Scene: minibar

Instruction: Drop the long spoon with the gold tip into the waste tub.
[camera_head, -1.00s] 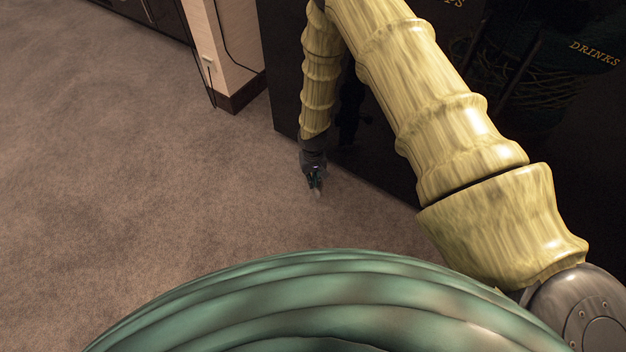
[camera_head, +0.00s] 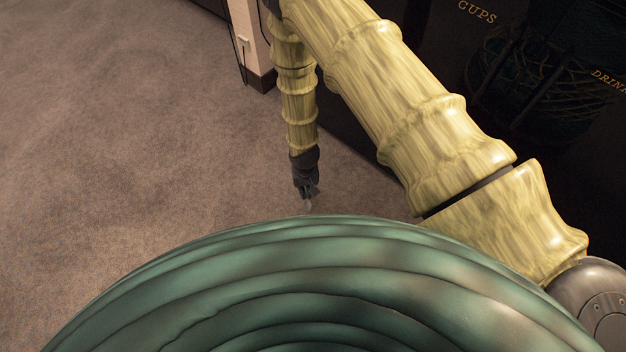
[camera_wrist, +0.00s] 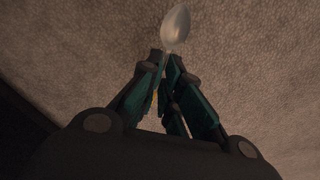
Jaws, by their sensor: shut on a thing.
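My gripper (camera_head: 306,190) hangs low over the carpet, left of the dark cabinet in the head view. In the wrist view my gripper (camera_wrist: 167,62) is shut on a spoon (camera_wrist: 176,26). The pale, silvery bowl of the spoon sticks out past the fingertips, with carpet behind it. A small gold-coloured bit shows between the fingers, and most of the handle is hidden by them. In the head view the spoon (camera_head: 308,204) is only a tiny pale shape below the fingers. No waste tub is seen in either view.
A dark glossy cabinet (camera_head: 365,160) with gold lettering, "CUPS" and part of "DRINKS", fills the right side behind my arm. A pale wall end (camera_head: 247,35) with a dark baseboard stands at the top. Brown carpet (camera_head: 120,130) is open on the left.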

